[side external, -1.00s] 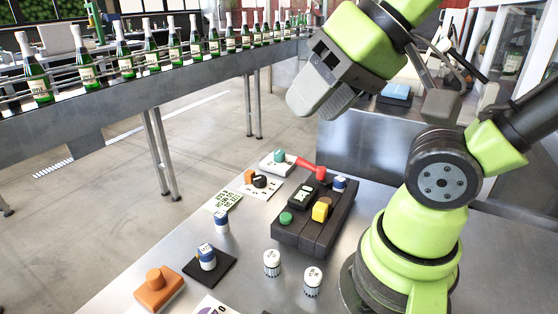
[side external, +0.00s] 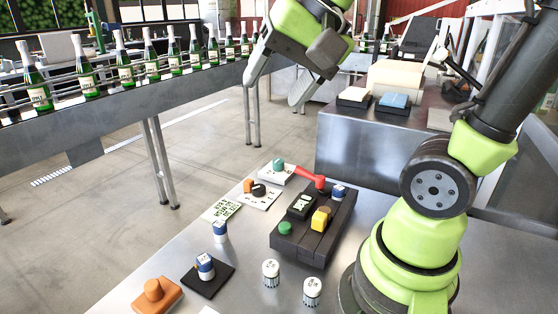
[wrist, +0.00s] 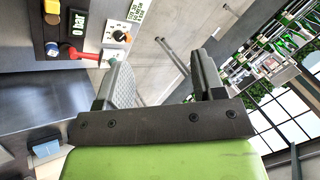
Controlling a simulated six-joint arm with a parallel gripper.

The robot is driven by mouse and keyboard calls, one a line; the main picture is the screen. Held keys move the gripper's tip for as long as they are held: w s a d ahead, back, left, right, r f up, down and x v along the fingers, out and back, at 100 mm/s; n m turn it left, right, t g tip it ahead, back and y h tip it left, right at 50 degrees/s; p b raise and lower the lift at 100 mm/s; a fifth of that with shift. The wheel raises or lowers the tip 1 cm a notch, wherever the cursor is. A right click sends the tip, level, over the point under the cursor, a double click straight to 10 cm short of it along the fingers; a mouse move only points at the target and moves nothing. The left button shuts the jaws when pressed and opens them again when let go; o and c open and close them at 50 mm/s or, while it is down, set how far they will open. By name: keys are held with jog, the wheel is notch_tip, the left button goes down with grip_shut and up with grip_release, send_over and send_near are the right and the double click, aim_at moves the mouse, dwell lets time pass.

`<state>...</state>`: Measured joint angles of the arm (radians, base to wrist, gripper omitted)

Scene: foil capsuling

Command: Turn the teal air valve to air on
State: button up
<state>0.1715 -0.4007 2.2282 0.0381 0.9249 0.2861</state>
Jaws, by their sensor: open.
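A small teal knob (side external: 278,164), which looks like the air valve, sits on a white base (side external: 272,176) at the back of the steel table. A red lever (side external: 308,176) stretches from near that base to the black panel (side external: 300,242); its exact link to the knob is unclear. My gripper (side external: 279,82) is open and empty, well above the table and above the knob in the side view. Its fingers (wrist: 163,78) stand wide apart in the wrist view.
The black panel carries a green button (side external: 285,228), a yellow knob (side external: 321,215) and a display (wrist: 78,22) reading "0 bar". An orange-and-black dial plate (side external: 259,195) and printed card (side external: 222,210) lie left. White-capped pieces stand in front. A bottle conveyor (side external: 120,97) runs behind.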

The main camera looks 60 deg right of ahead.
jog(key=w+d+f+m+g, duration=0.1)
jog(key=w+d+f+m, duration=0.1)
jog(key=w+d+m, duration=0.65)
jog(key=m+g, duration=0.1)
jog(key=m, duration=1.4)
send_near(279, 160)
jog(key=x, duration=0.9)
jog(key=shift+w+f, duration=0.1)
jog(key=shift+f, duration=0.25)
